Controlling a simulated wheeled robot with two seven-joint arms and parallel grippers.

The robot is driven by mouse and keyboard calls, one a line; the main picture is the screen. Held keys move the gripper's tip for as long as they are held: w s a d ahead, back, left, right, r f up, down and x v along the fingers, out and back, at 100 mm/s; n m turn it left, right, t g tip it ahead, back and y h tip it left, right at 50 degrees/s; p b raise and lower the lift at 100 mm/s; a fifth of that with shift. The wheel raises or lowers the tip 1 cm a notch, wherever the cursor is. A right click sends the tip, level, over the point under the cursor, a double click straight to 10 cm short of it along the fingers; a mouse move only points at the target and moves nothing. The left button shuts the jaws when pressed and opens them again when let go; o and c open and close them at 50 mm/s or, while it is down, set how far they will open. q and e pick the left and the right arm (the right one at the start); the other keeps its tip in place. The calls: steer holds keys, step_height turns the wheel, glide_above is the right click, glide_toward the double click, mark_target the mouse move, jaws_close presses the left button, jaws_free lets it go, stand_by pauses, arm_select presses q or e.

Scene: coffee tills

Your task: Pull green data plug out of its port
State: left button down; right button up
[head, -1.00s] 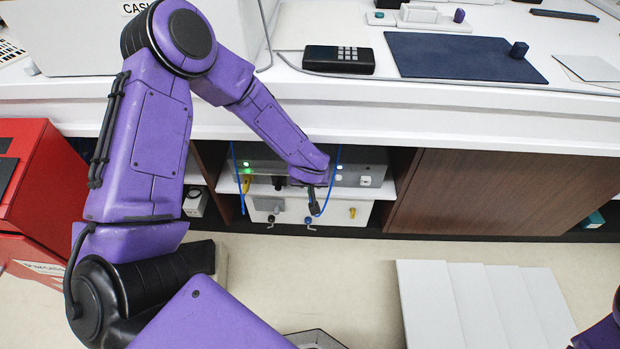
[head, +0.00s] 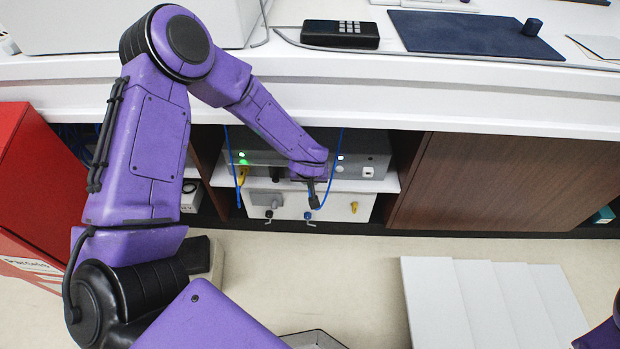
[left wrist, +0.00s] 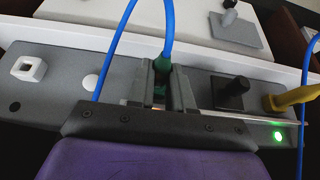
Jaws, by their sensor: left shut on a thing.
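The green data plug (left wrist: 161,70) shows in the left wrist view between the fingers of my left gripper (left wrist: 162,88), which is shut on it. A blue cable (left wrist: 168,28) runs up from the plug. The plug's front end and its port are mostly hidden by the fingers, so I cannot tell how deep it sits. In the head view my left gripper (head: 313,190) is in front of the grey device (head: 362,158) on the shelf under the counter; the plug is hidden there. My right gripper is out of view.
On the device, a black plug (left wrist: 232,92) and a yellow plug (left wrist: 290,98) sit beside the gripper, and a white square socket (left wrist: 28,68) is on the other side. The wooden panel (head: 500,182) closes the shelf's right side. White steps (head: 480,300) stand on the floor.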

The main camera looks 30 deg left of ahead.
arm_select(q)
steer(key=shift+s+d+r, duration=0.15)
steer(key=shift+s+d, duration=0.05)
steer(key=shift+s, duration=0.05)
steer(key=s, duration=0.1)
steer(key=s+d, duration=0.2)
steer(key=s, duration=0.1)
steer(key=shift+s+d, duration=0.1)
steer(key=shift+d, duration=0.15)
